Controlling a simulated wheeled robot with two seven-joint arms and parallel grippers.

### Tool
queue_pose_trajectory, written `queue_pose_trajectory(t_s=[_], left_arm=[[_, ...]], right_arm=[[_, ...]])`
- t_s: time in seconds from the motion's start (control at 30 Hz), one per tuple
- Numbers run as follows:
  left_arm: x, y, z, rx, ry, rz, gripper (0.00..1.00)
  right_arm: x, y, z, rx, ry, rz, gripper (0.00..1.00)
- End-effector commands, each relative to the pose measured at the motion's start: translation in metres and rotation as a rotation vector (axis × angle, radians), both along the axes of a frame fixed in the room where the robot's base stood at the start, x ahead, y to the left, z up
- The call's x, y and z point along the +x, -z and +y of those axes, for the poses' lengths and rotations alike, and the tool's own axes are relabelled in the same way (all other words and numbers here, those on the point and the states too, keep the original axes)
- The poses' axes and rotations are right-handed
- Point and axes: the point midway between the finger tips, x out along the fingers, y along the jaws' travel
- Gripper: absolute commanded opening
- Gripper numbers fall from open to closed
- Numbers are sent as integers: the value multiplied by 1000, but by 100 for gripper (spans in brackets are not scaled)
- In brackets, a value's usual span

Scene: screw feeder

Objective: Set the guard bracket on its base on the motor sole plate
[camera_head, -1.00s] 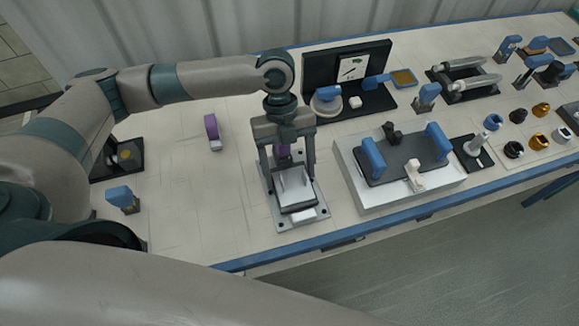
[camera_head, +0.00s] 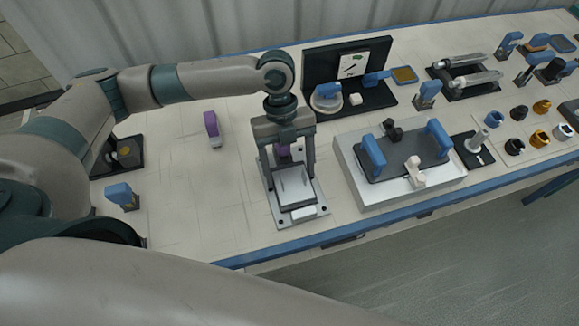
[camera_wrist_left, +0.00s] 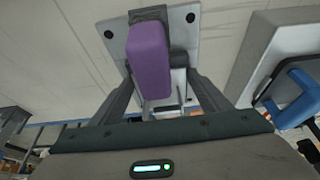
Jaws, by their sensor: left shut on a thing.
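The motor sole plate (camera_head: 318,209) is a pale grey plate with dark corner holes near the bench's front edge. It also shows at the top of the left wrist view (camera_wrist_left: 113,42). My left gripper (camera_head: 290,182) points down over it, shut on the guard bracket (camera_head: 296,188). The bracket has a purple upper part (camera_head: 284,151), large between the fingers in the left wrist view (camera_wrist_left: 149,60), and a grey lower part with a dark edge. It looks upright over the plate. The fingers hide part of it, and I cannot tell whether its base touches the plate. My right gripper is not in view.
A pale raised box (camera_head: 400,197) with blue-handled parts stands close to the right of the plate. A purple-topped piece (camera_head: 211,124) stands behind left. A blue-topped piece (camera_head: 122,196) is at far left. The bench between them is clear.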

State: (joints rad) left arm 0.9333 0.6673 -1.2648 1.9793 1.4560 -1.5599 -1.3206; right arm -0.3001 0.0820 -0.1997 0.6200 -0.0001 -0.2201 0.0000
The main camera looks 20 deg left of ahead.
Motion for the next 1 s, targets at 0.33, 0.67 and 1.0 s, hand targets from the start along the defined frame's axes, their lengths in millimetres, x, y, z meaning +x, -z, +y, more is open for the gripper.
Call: queue_pose_trajectory(t_s=[0.33,0.67,1.0], left_arm=[[1,-1,-1,-5,1,-3,8],[1,1,-1,-3,1,-2,92],[1,2,1,2,0,1,92]], right_arm=[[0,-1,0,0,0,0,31],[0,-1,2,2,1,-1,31],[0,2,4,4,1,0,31]])
